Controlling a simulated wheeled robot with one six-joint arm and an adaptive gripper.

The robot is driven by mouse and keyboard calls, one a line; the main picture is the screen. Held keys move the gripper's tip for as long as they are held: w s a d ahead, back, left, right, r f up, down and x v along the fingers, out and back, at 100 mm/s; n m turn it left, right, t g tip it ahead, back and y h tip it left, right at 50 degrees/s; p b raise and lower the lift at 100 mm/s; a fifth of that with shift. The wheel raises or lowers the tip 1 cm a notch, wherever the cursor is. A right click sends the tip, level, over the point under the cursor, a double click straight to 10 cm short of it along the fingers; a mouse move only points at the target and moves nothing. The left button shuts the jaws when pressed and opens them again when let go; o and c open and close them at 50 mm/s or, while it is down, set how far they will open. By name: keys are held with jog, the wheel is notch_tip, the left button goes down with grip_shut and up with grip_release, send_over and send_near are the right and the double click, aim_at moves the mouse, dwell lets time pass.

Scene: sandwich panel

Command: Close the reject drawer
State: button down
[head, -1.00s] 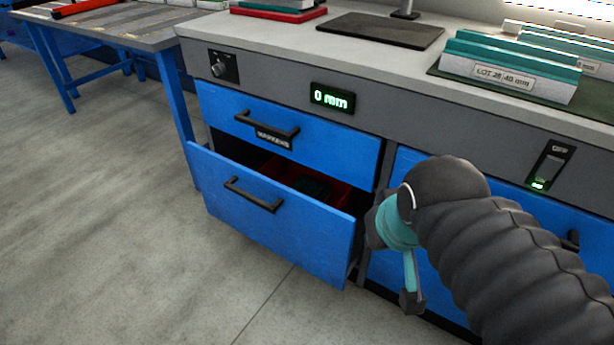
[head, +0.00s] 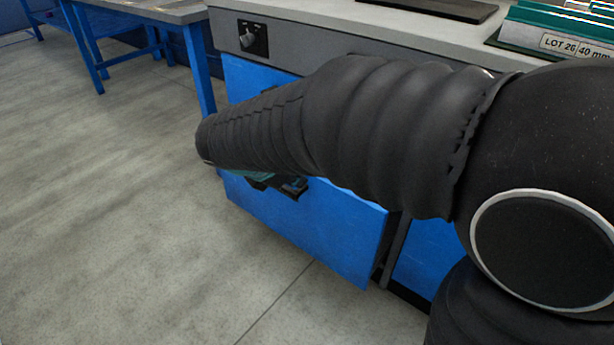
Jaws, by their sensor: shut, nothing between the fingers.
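The reject drawer (head: 325,235) is the lower blue drawer on the left of the bench. Its front still stands out from the cabinet, with a dark side edge showing at its right end. My gripper (head: 291,188) is mostly hidden under my forearm. A teal part and a dark fingertip show in front of the drawer face, around its upper left. The fingers are shut and hold nothing. I cannot tell whether they touch the drawer.
The upper blue drawer (head: 250,78) is largely covered by my arm. A knob (head: 253,38) sits on the grey panel above it. A blue-legged table (head: 165,14) stands behind left. The floor at left is clear.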

jog(key=a+f+n, duration=0.2)
jog(key=a+n, duration=0.1)
jog(key=a, duration=0.1)
jog(key=t+b, duration=0.1)
jog(key=b, duration=0.2)
send_near(314, 181)
jog(key=x, duration=0.5)
jog(key=shift+s+a+f, duration=0.2)
jog(key=shift+s+f, duration=0.05)
jog(key=shift+f, duration=0.25)
jog(key=shift+w+d, duration=0.4)
jog(key=shift+w, duration=0.2)
